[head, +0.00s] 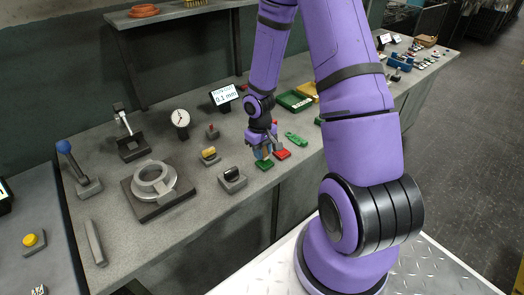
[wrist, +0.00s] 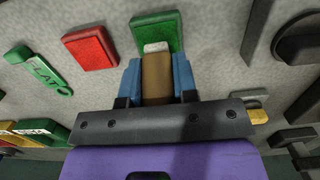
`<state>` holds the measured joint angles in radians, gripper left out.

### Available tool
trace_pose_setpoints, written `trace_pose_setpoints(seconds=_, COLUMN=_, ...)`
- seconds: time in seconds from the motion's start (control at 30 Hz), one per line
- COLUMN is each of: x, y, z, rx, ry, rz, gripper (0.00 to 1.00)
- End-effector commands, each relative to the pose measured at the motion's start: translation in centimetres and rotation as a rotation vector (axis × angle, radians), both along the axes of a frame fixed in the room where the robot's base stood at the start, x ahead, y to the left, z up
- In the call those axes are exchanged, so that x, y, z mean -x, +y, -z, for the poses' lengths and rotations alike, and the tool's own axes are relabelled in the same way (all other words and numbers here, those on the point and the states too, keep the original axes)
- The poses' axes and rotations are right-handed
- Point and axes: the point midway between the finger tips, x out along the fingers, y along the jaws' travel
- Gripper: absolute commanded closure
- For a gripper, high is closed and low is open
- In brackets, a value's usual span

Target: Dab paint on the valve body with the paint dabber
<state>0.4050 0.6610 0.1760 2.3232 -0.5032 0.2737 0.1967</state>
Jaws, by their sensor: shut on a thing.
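The valve body (head: 155,178) is a grey flanged ring casting on a dark square plate, at the left of the bench in the head view. My gripper (head: 262,152) is well to its right, low over the bench. In the wrist view my gripper's blue fingers (wrist: 157,76) are shut on a brown block-like handle with a pale tip, apparently the paint dabber (wrist: 156,64). The tip points at a green pad (wrist: 155,25), which also shows in the head view (head: 264,166). I cannot tell whether the tip touches the pad.
A red pad (wrist: 90,47) and a green tag (wrist: 40,72) lie close by. Between gripper and valve body stand a dark block with a black knob (head: 232,178) and a yellow-topped piece (head: 209,155). A dial gauge (head: 180,119) and small display (head: 225,96) stand behind.

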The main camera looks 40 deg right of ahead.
Motion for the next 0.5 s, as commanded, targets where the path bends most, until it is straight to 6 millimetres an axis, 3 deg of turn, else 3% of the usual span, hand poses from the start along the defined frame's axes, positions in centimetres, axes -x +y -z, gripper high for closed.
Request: trace_pose_setpoints(seconds=0.5, x=-0.01, y=0.00, z=0.52, rx=0.000, ry=0.000, rz=0.000, gripper=0.96)
